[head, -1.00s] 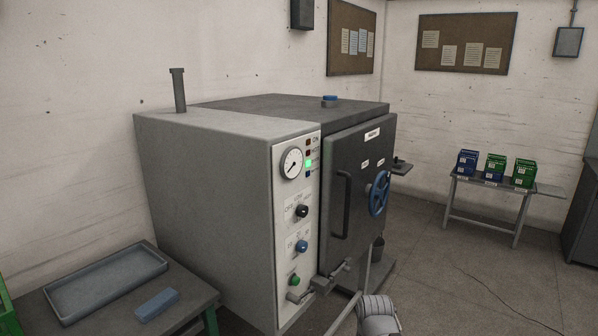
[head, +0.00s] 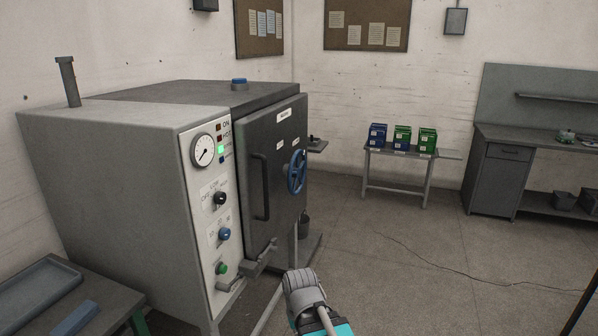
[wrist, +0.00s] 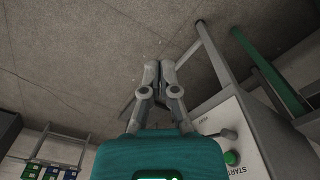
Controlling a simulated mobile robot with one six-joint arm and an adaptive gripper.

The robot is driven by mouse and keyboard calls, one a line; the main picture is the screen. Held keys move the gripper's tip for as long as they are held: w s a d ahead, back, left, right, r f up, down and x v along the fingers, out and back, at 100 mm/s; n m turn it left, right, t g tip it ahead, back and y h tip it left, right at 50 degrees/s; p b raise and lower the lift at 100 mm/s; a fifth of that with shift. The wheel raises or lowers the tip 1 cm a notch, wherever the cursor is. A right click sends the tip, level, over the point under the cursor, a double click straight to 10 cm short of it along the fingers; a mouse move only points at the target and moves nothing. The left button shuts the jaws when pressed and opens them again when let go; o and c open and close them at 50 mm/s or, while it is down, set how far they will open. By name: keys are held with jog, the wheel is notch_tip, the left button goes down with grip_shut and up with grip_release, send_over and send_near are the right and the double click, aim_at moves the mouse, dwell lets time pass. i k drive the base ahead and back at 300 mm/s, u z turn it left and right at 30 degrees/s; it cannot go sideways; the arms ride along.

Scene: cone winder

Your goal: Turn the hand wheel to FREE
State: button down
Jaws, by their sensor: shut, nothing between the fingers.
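The blue hand wheel (head: 296,172) is on the right part of the dark door (head: 262,190) of the grey machine, in the head view. Two small labels sit above it, too small to read. My gripper (wrist: 160,64) shows in the wrist view with its fingers together, empty, over bare floor. The wheel is not in the wrist view.
The control panel (head: 212,215) has a gauge, a lit green lamp and several knobs. A latch handle (head: 258,262) juts out at the door's bottom. A table (head: 100,300) with a tray stands at left. A stand with boxes (head: 398,185) is at the back. Floor at right is mostly clear.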

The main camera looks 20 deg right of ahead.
aim_at(295, 172)
jog(key=k, duration=0.65)
jog(key=u, duration=0.5)
jog(key=i, duration=1.35)
jog(key=z, duration=0.6)
